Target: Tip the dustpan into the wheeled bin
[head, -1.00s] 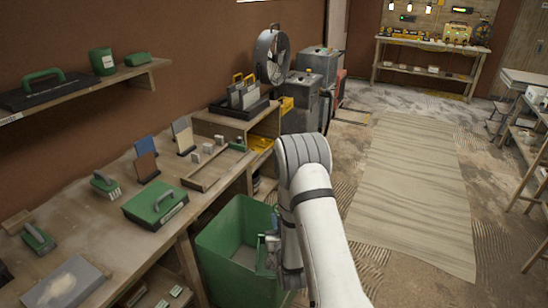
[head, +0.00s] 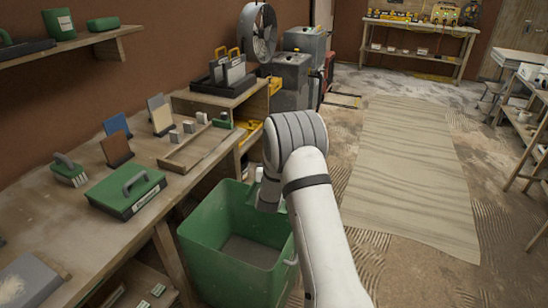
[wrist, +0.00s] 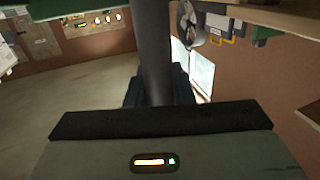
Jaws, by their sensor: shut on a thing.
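The green bin (head: 208,262) stands open-topped on the floor beside the workbench in the head view; its floor looks empty where it shows, and no wheels are visible. My gripper (wrist: 158,92) is shut on a dark grey shaft (wrist: 150,45) in the wrist view, which appears to be the dustpan's handle. The pan itself is out of view, so its tilt and contents cannot be told. In the head view my wrist is over the bin's back right side, and my arm hides the gripper and part of the bin.
The workbench (head: 55,225) on the left holds a green case (head: 125,188), a brush (head: 68,170) and a shallow wooden tray (head: 205,150). Grey cabinets (head: 291,82) and a fan (head: 258,30) stand behind.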

